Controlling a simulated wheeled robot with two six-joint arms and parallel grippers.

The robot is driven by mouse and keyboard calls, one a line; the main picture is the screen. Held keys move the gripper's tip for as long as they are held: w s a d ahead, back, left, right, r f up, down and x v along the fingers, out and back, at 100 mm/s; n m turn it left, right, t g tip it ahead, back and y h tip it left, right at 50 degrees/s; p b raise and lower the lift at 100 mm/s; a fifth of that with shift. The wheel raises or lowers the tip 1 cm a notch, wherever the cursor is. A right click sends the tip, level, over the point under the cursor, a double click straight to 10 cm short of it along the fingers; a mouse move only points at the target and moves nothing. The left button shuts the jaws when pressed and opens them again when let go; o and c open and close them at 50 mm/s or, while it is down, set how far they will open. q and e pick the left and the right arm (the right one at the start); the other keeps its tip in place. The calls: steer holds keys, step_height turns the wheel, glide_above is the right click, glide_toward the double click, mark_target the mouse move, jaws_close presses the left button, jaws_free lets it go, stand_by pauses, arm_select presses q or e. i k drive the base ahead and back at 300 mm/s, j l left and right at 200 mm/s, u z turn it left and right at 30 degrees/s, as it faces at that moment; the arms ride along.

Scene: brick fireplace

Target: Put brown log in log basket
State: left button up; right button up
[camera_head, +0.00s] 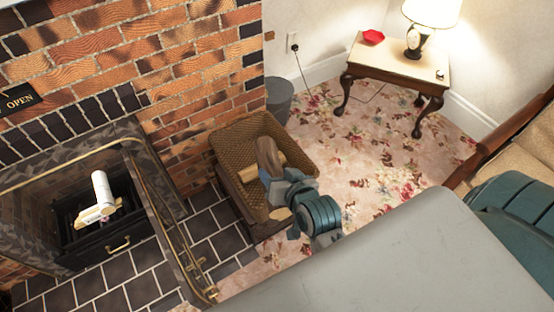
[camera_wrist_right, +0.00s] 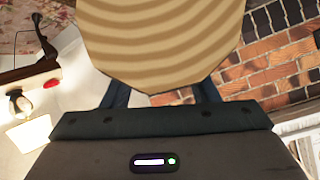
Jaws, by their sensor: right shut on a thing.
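The brown log (camera_head: 267,153) is upright or tilted, over the inside of the woven log basket (camera_head: 228,137). My right gripper (camera_head: 272,178) is shut on its lower part, above the basket's right side. In the right wrist view the log's ringed tan end (camera_wrist_right: 160,45) fills the top middle, between my fingers (camera_wrist_right: 160,98). A paler log (camera_head: 249,174) lies in the basket behind the held one, partly hidden. I cannot tell if the two logs touch. My left gripper is not in view.
A brick fireplace with a brass fender rail (camera_head: 165,215) stands to the left, with a white cylinder (camera_head: 102,190) in its opening. A grey bin (camera_head: 279,98) is behind the basket. A side table (camera_head: 390,62) holds a lamp and red dish. Flowered carpet (camera_head: 350,150) lies clear to the right.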

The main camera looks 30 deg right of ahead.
mark_target(250, 155)
steer(key=l+u, duration=0.2)
steer(key=l, duration=0.3)
steer(key=l+u, duration=0.15)
steer(key=l, duration=0.3)
steer(key=l+u, duration=0.2)
steer(key=l, duration=0.3)
steer(key=k+l+u, duration=0.15)
steer(key=l, duration=0.3)
steer(key=k+l+u, duration=0.2)
steer(key=l, duration=0.25)
steer(key=i+l+u, duration=0.2)
steer(key=l+u, duration=0.3)
steer(key=l, duration=0.35)
steer(key=l+u, duration=0.45)
steer(key=l, duration=0.35)
steer(key=k+l+u, duration=0.1)
steer(key=l+u, duration=0.4)
steer(key=l, duration=0.4)
steer(key=l+u, duration=0.15)
steer(key=l, duration=0.35)
